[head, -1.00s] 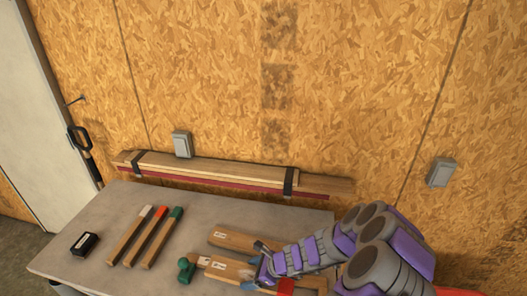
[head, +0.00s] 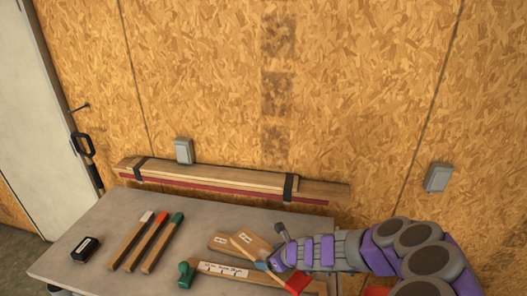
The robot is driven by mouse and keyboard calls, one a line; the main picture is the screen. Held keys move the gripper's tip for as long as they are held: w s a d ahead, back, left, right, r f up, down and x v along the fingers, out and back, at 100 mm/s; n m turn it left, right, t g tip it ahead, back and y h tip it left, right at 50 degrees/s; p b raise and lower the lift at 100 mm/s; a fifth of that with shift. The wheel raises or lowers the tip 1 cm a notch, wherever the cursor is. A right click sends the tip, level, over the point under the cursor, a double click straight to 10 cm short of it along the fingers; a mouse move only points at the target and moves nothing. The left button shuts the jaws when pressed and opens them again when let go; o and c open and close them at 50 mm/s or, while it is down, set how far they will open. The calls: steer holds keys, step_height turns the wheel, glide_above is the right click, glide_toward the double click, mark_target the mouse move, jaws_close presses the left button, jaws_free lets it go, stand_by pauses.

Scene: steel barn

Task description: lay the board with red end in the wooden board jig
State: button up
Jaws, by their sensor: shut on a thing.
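My gripper (head: 272,262) is shut on a board with a red end (head: 246,241), low over the right part of the table. The board slants from upper left to lower right; its red end (head: 297,283) shows beyond my fingers, and its middle is hidden by them. Another wooden piece (head: 218,242) with a small label lies just behind. I cannot tell whether the held board touches the jig. My arm hides the jig's right side.
Three slim sticks with white, red (head: 159,217) and green tips lie side by side on the left of the grey table (head: 100,217). A small black block (head: 84,249) lies left of them. Strapped planks (head: 220,179) lie along the wall behind the table.

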steer(key=w+d+r+m+t+h+b, duration=0.1)
steer(key=d+r+m+t+h+b, duration=0.1)
steer(key=d+r+m+h, duration=0.4)
steer(key=d+r+m, duration=0.3)
steer(key=d+r, duration=0.3)
steer(key=shift+d+r+m+t+h, duration=0.15)
steer(key=shift+r+m+t+h, duration=0.15)
steer(key=shift+r+t, duration=0.1)
